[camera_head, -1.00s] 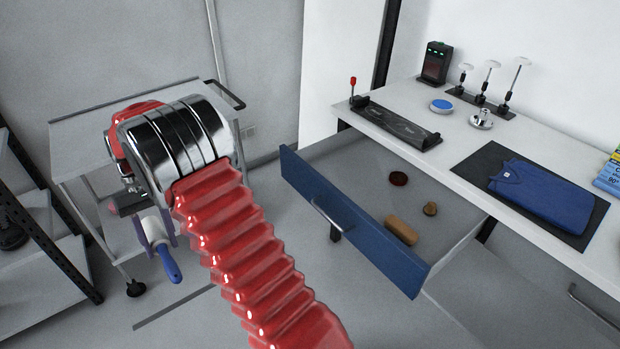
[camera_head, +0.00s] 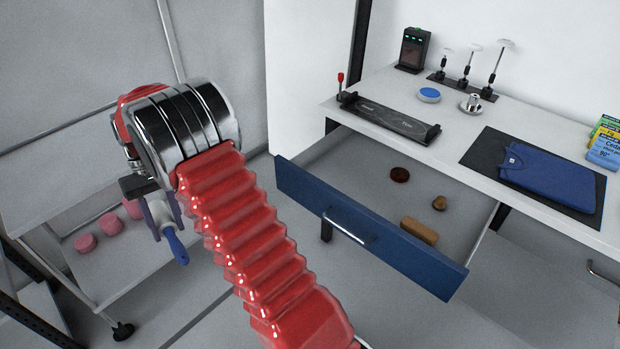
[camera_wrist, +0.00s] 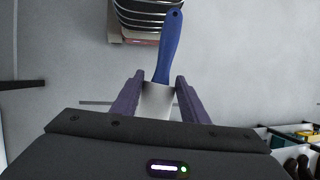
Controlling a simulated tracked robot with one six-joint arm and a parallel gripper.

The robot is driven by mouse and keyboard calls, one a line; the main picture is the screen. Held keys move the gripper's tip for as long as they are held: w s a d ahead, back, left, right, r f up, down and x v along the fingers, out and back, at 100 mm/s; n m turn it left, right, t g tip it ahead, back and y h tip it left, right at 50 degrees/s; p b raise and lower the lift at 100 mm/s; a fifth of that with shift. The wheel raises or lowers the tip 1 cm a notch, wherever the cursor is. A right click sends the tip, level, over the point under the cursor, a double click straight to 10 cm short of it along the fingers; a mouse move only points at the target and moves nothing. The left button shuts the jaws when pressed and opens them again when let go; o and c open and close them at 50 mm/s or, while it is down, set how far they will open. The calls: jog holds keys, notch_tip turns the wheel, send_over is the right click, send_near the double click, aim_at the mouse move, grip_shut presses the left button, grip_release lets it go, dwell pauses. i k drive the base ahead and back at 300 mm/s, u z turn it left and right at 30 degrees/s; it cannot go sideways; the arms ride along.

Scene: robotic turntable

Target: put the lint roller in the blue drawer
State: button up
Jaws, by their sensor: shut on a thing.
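The lint roller has a blue handle and a pale roll. In the head view its handle (camera_head: 176,246) hangs below my gripper (camera_head: 160,222), left of my red arm. In the wrist view the lint roller (camera_wrist: 168,50) points away from the purple fingers of my gripper (camera_wrist: 157,100), which are shut on its pale roll. The blue drawer (camera_head: 372,238) is pulled open under the white worktop, to the right of my arm and apart from my gripper. Inside it lie a dark red round thing (camera_head: 399,174), a brown block (camera_head: 419,231) and a small brown knob-like thing (camera_head: 440,203).
The white worktop (camera_head: 455,150) above the drawer holds a folded blue shirt (camera_head: 552,170) on a dark mat, a black tray, a blue disc, stamps and coloured boxes. A grey wheeled cart (camera_head: 70,205) with pink round pieces stands at left.

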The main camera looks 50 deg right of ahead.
aim_at(337, 182)
jog(key=z, duration=0.3)
jog(key=i, duration=0.85)
jog(key=z, duration=0.55)
